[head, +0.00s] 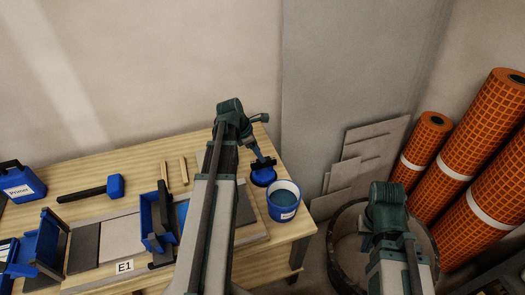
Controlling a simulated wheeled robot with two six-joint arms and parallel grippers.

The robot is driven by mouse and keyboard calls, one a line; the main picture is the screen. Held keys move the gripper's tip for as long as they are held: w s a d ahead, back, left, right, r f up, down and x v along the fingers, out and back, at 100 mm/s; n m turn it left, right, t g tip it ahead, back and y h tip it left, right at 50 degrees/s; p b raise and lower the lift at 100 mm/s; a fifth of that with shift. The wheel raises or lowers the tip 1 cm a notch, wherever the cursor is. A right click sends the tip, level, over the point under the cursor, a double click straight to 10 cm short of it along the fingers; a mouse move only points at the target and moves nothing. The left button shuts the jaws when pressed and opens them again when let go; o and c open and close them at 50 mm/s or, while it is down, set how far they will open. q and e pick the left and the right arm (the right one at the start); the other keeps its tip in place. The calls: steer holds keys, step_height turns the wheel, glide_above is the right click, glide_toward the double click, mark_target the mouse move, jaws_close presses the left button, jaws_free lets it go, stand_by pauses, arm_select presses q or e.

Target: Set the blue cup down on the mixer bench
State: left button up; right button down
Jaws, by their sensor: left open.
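The small round blue cup (263,181) stands on the wooden bench (134,160), near its right end. Its top is partly hidden by my left gripper (262,161), which is open and reaches down right over it. I cannot tell whether the fingers touch the cup. My right arm shows at the lower right, but its gripper is out of sight.
A labelled blue tub (284,203) with teal contents stands close to the cup, near the bench's right edge. A blue-headed mallet (114,186), a Primer jug (22,184) and blue holders (37,247) are further left. Orange rolls (425,150) and a round bin (342,245) stand to the right.

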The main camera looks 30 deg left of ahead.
arm_select(q)
steer(key=p+v, duration=0.2)
steer(key=v, duration=0.1)
steer(key=shift+r, duration=0.15)
arm_select(e)
step_height(320, 180, up, 3)
steer(key=shift+r, duration=0.1)
arm_select(q)
steer(key=s+d+m+g+y, duration=0.1)
steer(key=s+d+m, duration=0.3)
steer(key=d+m, duration=0.6)
steer(key=s+d+f+m+g+y, duration=0.1)
steer(key=s+d+m, duration=0.4)
steer(key=d+m, duration=0.6)
steer(key=s+d+m+g+y, duration=0.1)
steer(key=s+d+m, duration=0.4)
steer(key=d+m, duration=0.5)
steer(key=shift+d+f+m+g+y, duration=0.3)
steer(key=shift+d+m+g+y, duration=0.1)
steer(key=shift+d+y, duration=0.4)
